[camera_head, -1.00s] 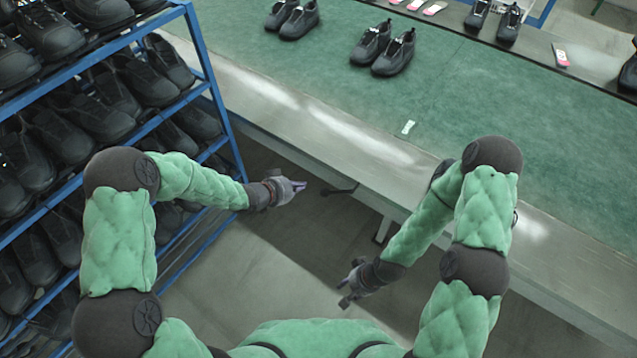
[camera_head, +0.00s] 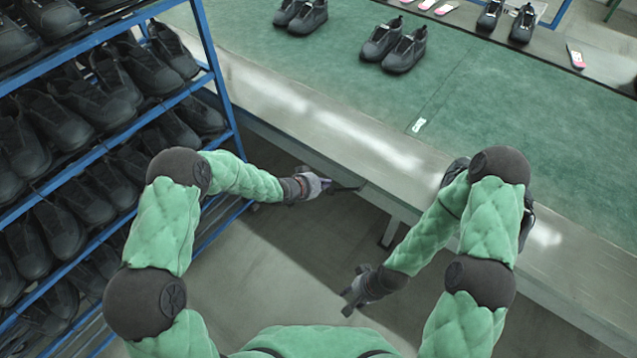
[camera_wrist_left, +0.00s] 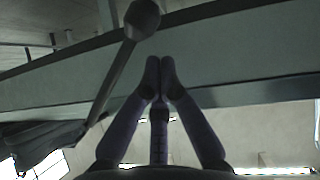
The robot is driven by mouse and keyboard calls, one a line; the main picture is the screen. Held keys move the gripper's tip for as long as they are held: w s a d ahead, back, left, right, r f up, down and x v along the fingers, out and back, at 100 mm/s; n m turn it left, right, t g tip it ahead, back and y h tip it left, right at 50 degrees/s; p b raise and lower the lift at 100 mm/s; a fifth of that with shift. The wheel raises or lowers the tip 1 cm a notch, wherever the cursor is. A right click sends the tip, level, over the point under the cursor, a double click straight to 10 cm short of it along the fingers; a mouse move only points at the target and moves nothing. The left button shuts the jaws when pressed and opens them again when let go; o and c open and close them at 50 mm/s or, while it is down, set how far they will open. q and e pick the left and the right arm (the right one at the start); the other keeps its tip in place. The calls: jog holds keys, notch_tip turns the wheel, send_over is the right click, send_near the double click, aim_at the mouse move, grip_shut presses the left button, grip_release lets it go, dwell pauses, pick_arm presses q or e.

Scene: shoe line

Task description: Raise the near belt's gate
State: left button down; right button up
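A dark lever (camera_head: 350,187) sticks out from the side of the near belt (camera_head: 290,108), below its metal edge. In the left wrist view the lever (camera_wrist_left: 112,90) is a slanting rod with a round knob at its upper end, left of my fingers. My left gripper (camera_head: 324,185) is at the lever's free end in the head view. In the wrist view the left gripper's fingertips (camera_wrist_left: 160,66) meet with nothing between them; whether they touch the lever I cannot tell. My right gripper (camera_head: 347,300) hangs low over the floor, apart from the belt; its fingers are too small to read. I cannot make out the gate itself.
A blue rack (camera_head: 212,60) full of dark shoes stands at the left, close to my left arm. Pairs of shoes (camera_head: 395,45) stand on the green belt surface, with a small white tag (camera_head: 418,125). A belt leg (camera_head: 390,232) stands below the edge.

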pick_arm(q)
jog(key=shift+d+f, duration=0.2)
jog(key=shift+f, duration=0.5)
jog(key=shift+f, duration=0.1)
jog(key=shift+s+d+f, duration=0.1)
jog(key=shift+d+f, duration=0.05)
jog(key=shift+f, duration=0.05)
